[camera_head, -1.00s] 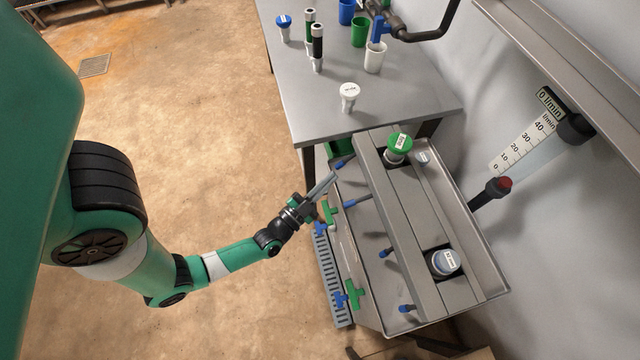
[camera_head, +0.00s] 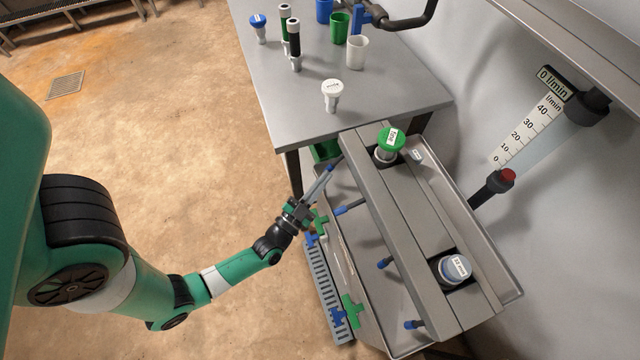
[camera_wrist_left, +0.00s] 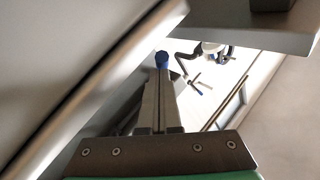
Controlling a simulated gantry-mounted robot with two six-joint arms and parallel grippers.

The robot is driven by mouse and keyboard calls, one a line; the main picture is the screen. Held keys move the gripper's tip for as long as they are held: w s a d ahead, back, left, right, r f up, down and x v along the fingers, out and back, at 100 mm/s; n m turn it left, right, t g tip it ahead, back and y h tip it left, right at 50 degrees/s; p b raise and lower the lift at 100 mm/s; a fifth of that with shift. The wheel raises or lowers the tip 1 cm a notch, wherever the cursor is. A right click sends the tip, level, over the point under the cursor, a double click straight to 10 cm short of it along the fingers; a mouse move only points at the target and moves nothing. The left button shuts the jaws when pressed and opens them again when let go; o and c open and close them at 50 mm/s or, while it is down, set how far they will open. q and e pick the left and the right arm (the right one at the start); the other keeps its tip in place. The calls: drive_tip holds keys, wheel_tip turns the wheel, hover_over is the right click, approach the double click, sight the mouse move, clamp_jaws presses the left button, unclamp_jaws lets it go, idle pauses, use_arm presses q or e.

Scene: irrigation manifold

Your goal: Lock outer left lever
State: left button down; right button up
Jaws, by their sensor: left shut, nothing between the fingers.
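The manifold (camera_head: 385,210) is a grey box with several blue-tipped levers along its left side. The lever at its far end has a blue tip (camera_head: 331,167); in the wrist view a blue tip (camera_wrist_left: 161,58) shows just past the ends of my fingers. My left gripper (camera_head: 326,174) is shut and empty, its fingers pointing at that lever tip. The fingertips look very close to it; I cannot tell whether they touch. The lever's shaft is mostly hidden. Other blue-tipped levers stand nearer, one at the middle (camera_head: 384,262) and one at the near end (camera_head: 412,324).
A green-capped filter (camera_head: 390,142) and a white-capped one (camera_head: 454,268) sit in the manifold. Green tee fittings (camera_head: 352,312) and a slotted blue-grey rack (camera_head: 322,285) lie along its left side. A grey table (camera_head: 290,110) with cups stands behind. The floor at left is clear.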

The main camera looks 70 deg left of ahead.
use_arm(q)
drive_tip(key=shift+w+f, duration=0.4)
drive_tip(key=shift+f, duration=0.15)
use_arm(e)
drive_tip(key=shift+f, duration=0.4)
use_arm(q)
drive_tip(key=shift+r, duration=0.1)
use_arm(e)
drive_tip(key=shift+r, duration=0.1)
use_arm(q)
drive_tip(key=shift+s+d+r+p, duration=0.2)
drive_tip(key=shift+r+p, duration=0.05)
drive_tip(key=shift+p, duration=0.3)
drive_tip(key=d+p+v, duration=0.1)
drive_tip(key=p+v, duration=0.1)
drive_tip(key=v, duration=1)
drive_tip(key=shift+p, duration=0.35)
use_arm(e)
drive_tip(key=r, duration=0.1)
drive_tip(key=d+r, duration=0.1)
drive_tip(key=s+r, duration=0.1)
drive_tip(key=shift+d+r+h, duration=0.15)
drive_tip(key=shift+d+h, duration=0.1)
drive_tip(key=shift+h, duration=0.05)
use_arm(q)
drive_tip(key=shift+d+r, duration=0.2)
